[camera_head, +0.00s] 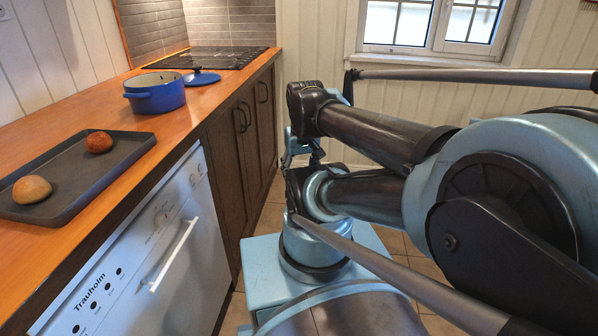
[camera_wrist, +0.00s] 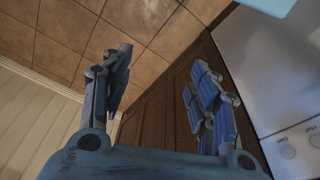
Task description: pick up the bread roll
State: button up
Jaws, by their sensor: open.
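A tan, rounded bread roll (camera_head: 32,189) lies in the near left part of a dark grey tray (camera_head: 100,178) on the wooden counter. A smaller reddish-brown round item (camera_head: 99,142) lies farther back in the same tray; I cannot tell exactly what it is. My gripper (camera_wrist: 160,72) is open and empty, with its two blue fingers apart in the wrist view. It is off the counter, to the right of the tray and away from the roll. The roll does not show in the wrist view. My arm partly hides the gripper in the head view.
A blue pot (camera_head: 155,94) and its blue lid (camera_head: 201,77) stand on the counter beyond the tray, near the black hob (camera_head: 210,58). A white dishwasher (camera_head: 165,245) and dark cabinets (camera_head: 238,133) form the counter front. Tiled floor lies beside them.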

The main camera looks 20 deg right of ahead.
aim_at(97, 143)
jog(key=u, duration=0.5)
jog(key=k, duration=1.2)
jog(key=u, duration=0.6)
jog(key=i, duration=0.55)
jog(key=u, duration=0.15)
